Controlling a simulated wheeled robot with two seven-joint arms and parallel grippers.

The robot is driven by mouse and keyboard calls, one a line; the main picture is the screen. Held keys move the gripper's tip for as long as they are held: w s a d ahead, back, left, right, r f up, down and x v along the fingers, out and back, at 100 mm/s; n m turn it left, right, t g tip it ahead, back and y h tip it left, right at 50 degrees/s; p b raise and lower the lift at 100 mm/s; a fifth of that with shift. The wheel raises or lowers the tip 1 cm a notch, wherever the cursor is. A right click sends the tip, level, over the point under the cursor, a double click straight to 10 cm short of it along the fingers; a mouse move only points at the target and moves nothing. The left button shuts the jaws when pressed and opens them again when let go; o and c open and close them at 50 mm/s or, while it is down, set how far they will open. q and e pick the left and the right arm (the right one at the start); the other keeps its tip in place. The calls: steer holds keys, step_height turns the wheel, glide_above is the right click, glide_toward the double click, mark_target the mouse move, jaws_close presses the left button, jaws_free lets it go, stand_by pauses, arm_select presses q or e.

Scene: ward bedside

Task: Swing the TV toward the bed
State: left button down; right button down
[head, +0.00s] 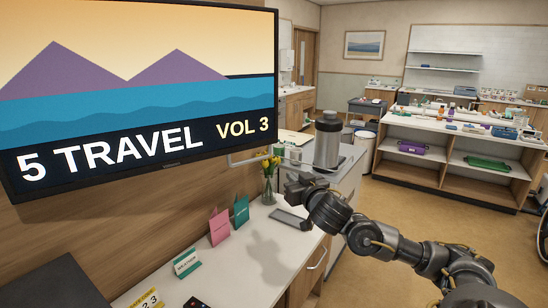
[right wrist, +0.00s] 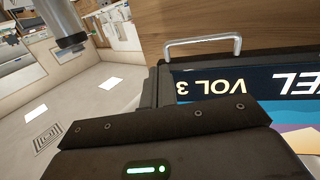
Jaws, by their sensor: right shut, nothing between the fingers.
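The TV (head: 140,95) fills the upper left of the head view, its screen showing purple mountains and "5 TRAVEL VOL 3". A pale bar handle (head: 250,157) is under its lower right corner. In the right wrist view, which is upside down, the handle (right wrist: 203,45) shows beyond the TV's edge. My right gripper (head: 298,186) is to the right of the handle, apart from it, and shut on nothing. Its dark front (right wrist: 165,122) covers part of the TV in the wrist view. Its fingertips are hard to make out. My left gripper is out of view. The bed is not visible.
A grey flask (head: 327,147) with a dark cap stands close behind my right gripper. Yellow flowers in a vase (head: 268,185), pink (head: 219,226) and teal (head: 241,211) cards and a small sign (head: 186,263) stand on the counter below. Open floor (head: 400,195) lies to the right.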

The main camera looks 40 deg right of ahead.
steer(key=shift+s+a+r+t, duration=0.15)
steer(key=shift+s+a+r, duration=0.1)
steer(key=shift+r, duration=0.3)
steer(key=shift+s+a+r+t, duration=0.15)
steer(key=shift+a+r, duration=0.05)
steer(key=shift+r, duration=0.35)
steer(key=shift+w, duration=0.1)
steer(key=p, duration=0.5)
glide_toward(270, 152)
steer(key=x, duration=0.5)
steer(key=shift+w+d+r, duration=0.2)
steer(key=shift+w+d+f, duration=0.15)
steer(key=shift+w, duration=0.55)
